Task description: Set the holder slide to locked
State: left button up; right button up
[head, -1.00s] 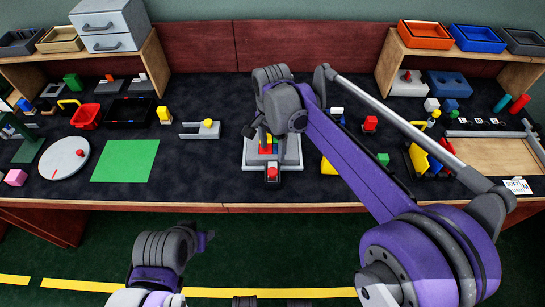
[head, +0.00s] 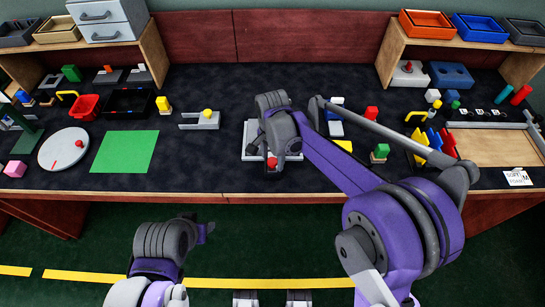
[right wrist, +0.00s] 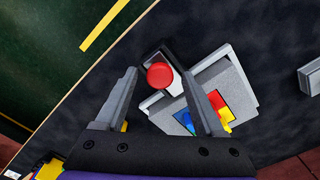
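The holder is a light grey plate (head: 250,140) at the front middle of the table; it also shows in the right wrist view (right wrist: 236,78). Blue, yellow and red pieces (right wrist: 216,106) sit in it. A round red knob (right wrist: 159,76) on a dark block stands at its front edge and shows in the head view (head: 272,162). My right gripper (right wrist: 161,74) is open, its fingertips to either side of the knob as seen from the wrist; contact cannot be told. In the head view it hides much of the holder. My left gripper (head: 207,231) is in front of the table, away from the holder.
A grey fork-shaped fixture with a yellow ball (head: 207,113) stands left of the holder. A green mat (head: 125,152) and a white turntable (head: 64,149) lie further left. Blocks, including a red one (head: 371,113), stand to the right. The table's front edge (head: 215,196) is close.

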grip_shut()
dwell(1.2)
